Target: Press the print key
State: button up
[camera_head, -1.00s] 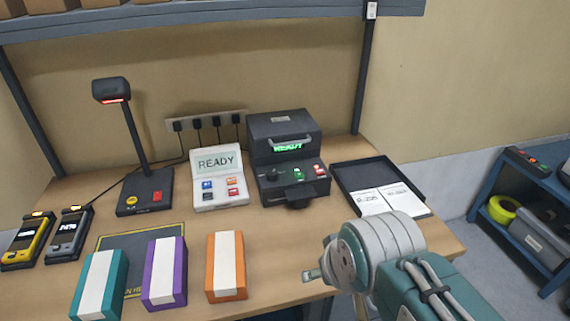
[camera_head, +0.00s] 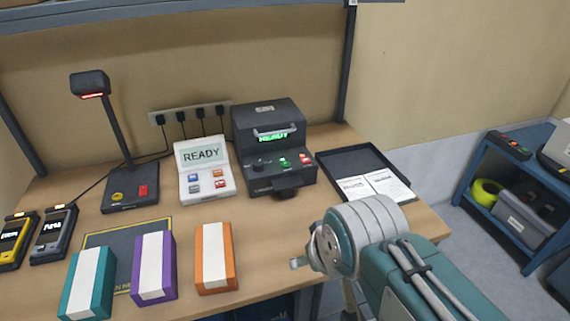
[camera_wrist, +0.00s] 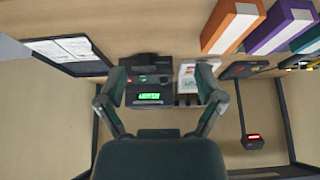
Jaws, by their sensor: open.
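My gripper (camera_head: 300,262) is mostly hidden behind my wrist, in front of the table's right part. In the wrist view, my open gripper (camera_wrist: 160,73) has empty fingers apart, with the printer (camera_wrist: 150,98) seen between them, not visibly touched.
A black tray (camera_head: 340,157) with papers lies right of the printer. Teal (camera_head: 80,300), purple (camera_head: 154,282) and orange (camera_head: 216,275) boxes stand along the front. A scanner on a stand (camera_head: 128,195) and two handhelds are left. A blue shelf (camera_head: 490,215) stands right of the table.

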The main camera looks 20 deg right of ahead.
grip_shut()
dwell(1.3)
